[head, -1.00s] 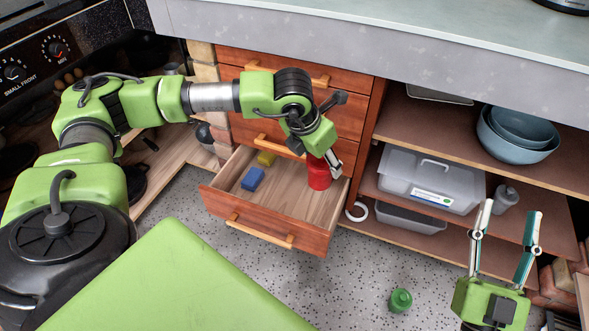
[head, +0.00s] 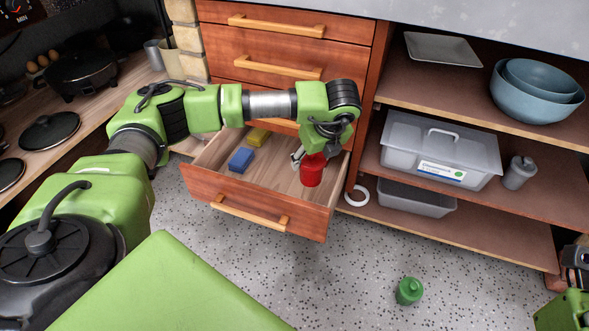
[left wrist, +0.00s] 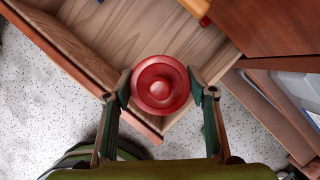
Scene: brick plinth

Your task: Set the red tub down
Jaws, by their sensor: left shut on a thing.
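The red tub (head: 312,170) is upright at the right end of the open drawer (head: 200,190). My left gripper (head: 307,157) is shut on it from above. In the left wrist view, the round lid of the red tub (left wrist: 160,84) sits between the two fingers, one on each side. I cannot tell whether the tub's base touches the drawer floor. My right gripper shows only in part at the lower right edge of the head view, and its fingers cannot be made out.
A blue block (head: 241,160) and a yellow block (head: 258,136) lie in the drawer's left part. A green tub (head: 409,291) stands on the floor. Shelves to the right hold a clear lidded box (head: 430,150), blue bowls (head: 535,100) and a grey bottle (head: 519,173).

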